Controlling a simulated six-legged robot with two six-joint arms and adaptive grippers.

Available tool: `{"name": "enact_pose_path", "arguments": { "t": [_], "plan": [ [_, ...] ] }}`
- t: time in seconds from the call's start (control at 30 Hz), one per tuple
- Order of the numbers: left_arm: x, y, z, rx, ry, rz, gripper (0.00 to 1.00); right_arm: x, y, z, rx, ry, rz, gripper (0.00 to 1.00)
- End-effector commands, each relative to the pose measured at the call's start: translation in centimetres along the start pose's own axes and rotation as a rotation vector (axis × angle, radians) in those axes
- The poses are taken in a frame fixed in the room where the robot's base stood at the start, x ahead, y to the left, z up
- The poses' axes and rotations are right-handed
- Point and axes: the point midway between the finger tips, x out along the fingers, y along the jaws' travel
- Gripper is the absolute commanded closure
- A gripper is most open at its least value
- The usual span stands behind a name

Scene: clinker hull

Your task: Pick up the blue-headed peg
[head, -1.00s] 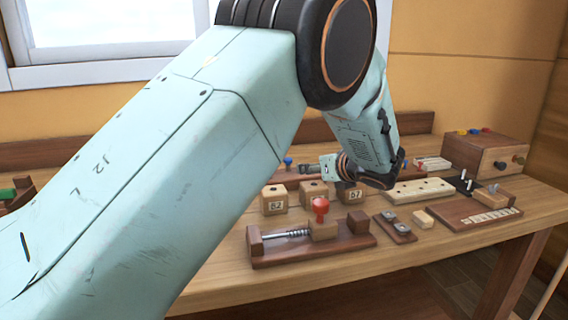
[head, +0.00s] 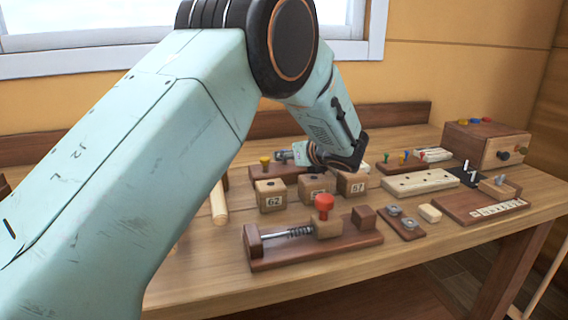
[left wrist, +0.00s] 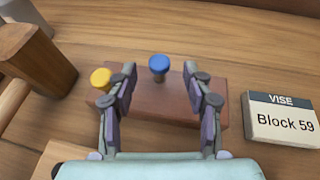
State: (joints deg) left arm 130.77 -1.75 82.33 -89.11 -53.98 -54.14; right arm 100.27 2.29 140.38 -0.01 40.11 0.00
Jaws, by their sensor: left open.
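The blue-headed peg (left wrist: 159,66) stands in a brown wooden block (left wrist: 160,97) in the left wrist view. A yellow-headed peg (left wrist: 101,78) stands at the left of the same block and also shows in the head view (head: 265,160). My left gripper (left wrist: 160,76) is open, its fingers over the block on either side of the blue head, with gaps on both sides. In the head view my left gripper (head: 284,155) is low at the block, and I cannot make out the blue head there. My right gripper is not in view.
Numbered wooden cubes (head: 270,196) stand in front of the block. A vise-like fixture with a red knob (head: 324,204) is nearer the table's front. A card reading "Block 59" (left wrist: 283,122) lies right of the block. A light wooden board (head: 420,185) lies further right.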

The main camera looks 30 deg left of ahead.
Motion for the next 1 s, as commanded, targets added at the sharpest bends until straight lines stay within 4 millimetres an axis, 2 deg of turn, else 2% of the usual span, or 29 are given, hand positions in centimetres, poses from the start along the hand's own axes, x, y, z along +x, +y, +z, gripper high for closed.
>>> {"name": "enact_pose_path", "arguments": {
  "t": [0.03,0.13,0.43,0.87,1.0],
  "plan": [
    [0.9,0.0,-0.2,-0.002,0.001,0.0,0.5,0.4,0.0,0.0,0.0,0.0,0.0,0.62],
    [1.9,0.0,-0.1,-0.002,0.001,0.0,0.5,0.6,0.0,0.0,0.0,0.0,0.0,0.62],
    [2.3,0.0,0.2,0.0,-0.001,-0.001,0.51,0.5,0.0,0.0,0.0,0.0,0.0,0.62],
    [2.4,0.0,0.2,0.0,-0.001,0.0,0.87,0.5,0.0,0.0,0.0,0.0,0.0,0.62],
    [2.3,0.0,0.2,0.0,-0.001,-0.001,0.89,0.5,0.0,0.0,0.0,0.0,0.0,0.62]
  ]
}}
